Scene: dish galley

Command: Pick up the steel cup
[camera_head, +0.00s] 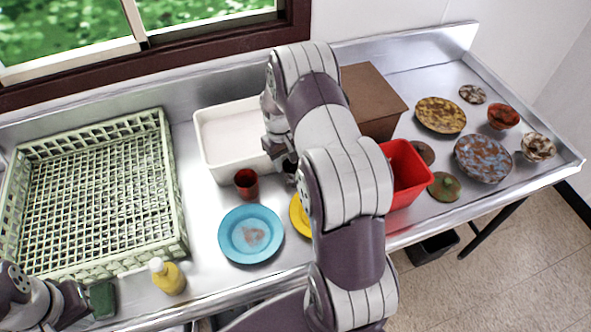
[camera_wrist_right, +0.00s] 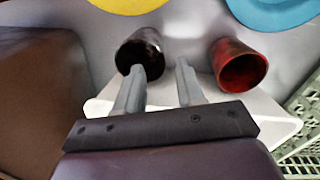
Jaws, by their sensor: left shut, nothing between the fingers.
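The steel cup (camera_wrist_right: 140,48) looks dark and shiny in the right wrist view, with its mouth toward the camera. In the head view only a dark bit of it (camera_head: 290,171) shows beside my right arm; the rest is hidden. My right gripper (camera_wrist_right: 160,68) is open. One fingertip overlaps the cup's near rim in the picture and the other is to the cup's right; I cannot tell if they touch. In the head view the right gripper (camera_head: 280,155) is mostly covered by my arm. My left gripper (camera_head: 77,303) is shut and empty at the lower left.
A red cup (camera_head: 246,185) stands close by, beside the white tub (camera_head: 207,160). A blue plate (camera_head: 236,222) and yellow plate (camera_head: 299,215) lie in front. A red bin (camera_head: 406,170) and brown box (camera_head: 375,95) are right; a green rack (camera_head: 178,215) and yellow bottle (camera_head: 170,281) left.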

